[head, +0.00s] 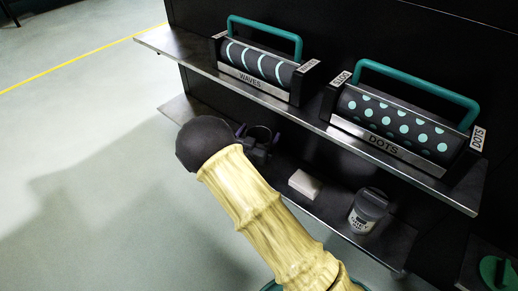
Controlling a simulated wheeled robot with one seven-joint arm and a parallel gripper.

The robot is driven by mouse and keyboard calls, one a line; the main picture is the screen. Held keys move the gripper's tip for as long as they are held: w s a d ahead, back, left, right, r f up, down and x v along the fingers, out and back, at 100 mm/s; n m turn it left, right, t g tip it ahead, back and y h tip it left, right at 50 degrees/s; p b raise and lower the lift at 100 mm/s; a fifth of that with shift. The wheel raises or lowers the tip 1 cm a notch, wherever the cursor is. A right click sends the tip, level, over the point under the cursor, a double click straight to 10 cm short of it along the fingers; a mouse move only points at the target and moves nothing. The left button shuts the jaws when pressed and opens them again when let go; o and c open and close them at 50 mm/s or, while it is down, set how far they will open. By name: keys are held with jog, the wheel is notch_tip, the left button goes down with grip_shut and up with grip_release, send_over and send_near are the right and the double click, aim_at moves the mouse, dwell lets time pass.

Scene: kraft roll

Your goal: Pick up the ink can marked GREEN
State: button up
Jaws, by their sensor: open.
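A grey can (367,212) with a dark lid stands upright on the lower shelf (333,210), near its right end. Its small label is hard to read and looks more like GREY than GREEN. I see no can that clearly reads GREEN. My gripper (262,136) is dark and partly hidden behind my pale, bamboo-like arm. It is open over the lower shelf, to the left of the can and apart from it. I see nothing between its fingers.
A pale block (304,184) lies on the lower shelf between my gripper and the can. Above, the upper shelf (318,125) holds the WAVES roller (262,62) and DOTS roller (400,125). A green round thing (493,271) is at lower right. Floor at left is clear.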

jog(key=c, duration=1.4)
jog(key=shift+r, duration=0.1)
jog(key=shift+c, duration=0.2)
notch_tip(320, 180, up, 10)
jog(key=p, duration=0.5)
jog(key=shift+p, duration=0.35)
